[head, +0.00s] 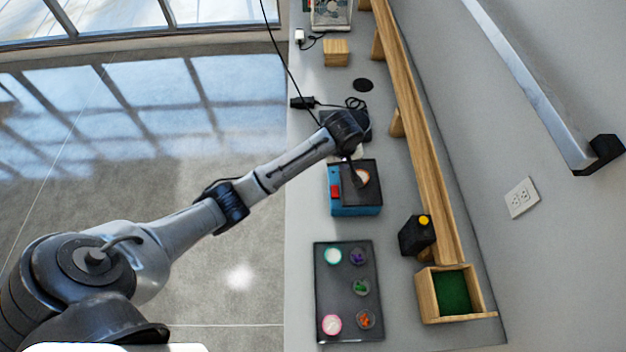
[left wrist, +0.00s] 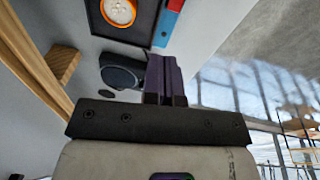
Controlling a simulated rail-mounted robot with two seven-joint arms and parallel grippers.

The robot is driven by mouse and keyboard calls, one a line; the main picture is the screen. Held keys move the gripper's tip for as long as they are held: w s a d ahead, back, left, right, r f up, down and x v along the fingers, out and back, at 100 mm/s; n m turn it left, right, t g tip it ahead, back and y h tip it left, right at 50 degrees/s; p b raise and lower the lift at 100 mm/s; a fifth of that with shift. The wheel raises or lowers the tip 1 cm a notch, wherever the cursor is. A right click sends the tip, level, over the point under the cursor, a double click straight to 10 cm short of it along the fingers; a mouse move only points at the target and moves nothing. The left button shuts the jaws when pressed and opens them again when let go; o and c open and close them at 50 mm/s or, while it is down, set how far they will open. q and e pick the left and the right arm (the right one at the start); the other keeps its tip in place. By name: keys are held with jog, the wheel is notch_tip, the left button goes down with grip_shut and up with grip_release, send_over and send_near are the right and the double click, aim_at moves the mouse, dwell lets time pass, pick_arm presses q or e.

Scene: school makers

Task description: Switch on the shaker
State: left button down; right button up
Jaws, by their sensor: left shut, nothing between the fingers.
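The shaker (head: 356,210) is a blue box with a dark top on the grey bench, in the middle of the head view. A red switch (head: 335,192) sits on its left side. A round dish with an orange rim (head: 363,177) is on its top. In the left wrist view the dish (left wrist: 118,10), red switch (left wrist: 175,4) and blue side (left wrist: 165,29) show at the top edge. My left gripper (head: 357,183) is shut and empty, over the shaker's top, right of the switch. Its closed fingers show in the left wrist view (left wrist: 166,75). Contact cannot be told. My right gripper is not in view.
A dark tray (head: 341,300) with several small dishes lies in front of the shaker. A black device with cables (head: 362,120) is behind.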

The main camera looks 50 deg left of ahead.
aim_at(335, 187)
pick_arm(q)
jog(key=shift+s+a+f+m+g, duration=0.1)
jog(key=shift+s+m+g, duration=0.4)
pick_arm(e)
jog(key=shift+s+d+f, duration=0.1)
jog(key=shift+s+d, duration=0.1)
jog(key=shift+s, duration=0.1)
pick_arm(q)
jog(key=f, duration=0.4)
jog(key=a+f+b, duration=0.1)
jog(key=f, duration=0.4)
jog(key=w+f, duration=0.1)
jog(key=f, duration=0.4)
jog(key=shift+a+b, duration=0.15)
jog(key=shift+b, duration=0.2)
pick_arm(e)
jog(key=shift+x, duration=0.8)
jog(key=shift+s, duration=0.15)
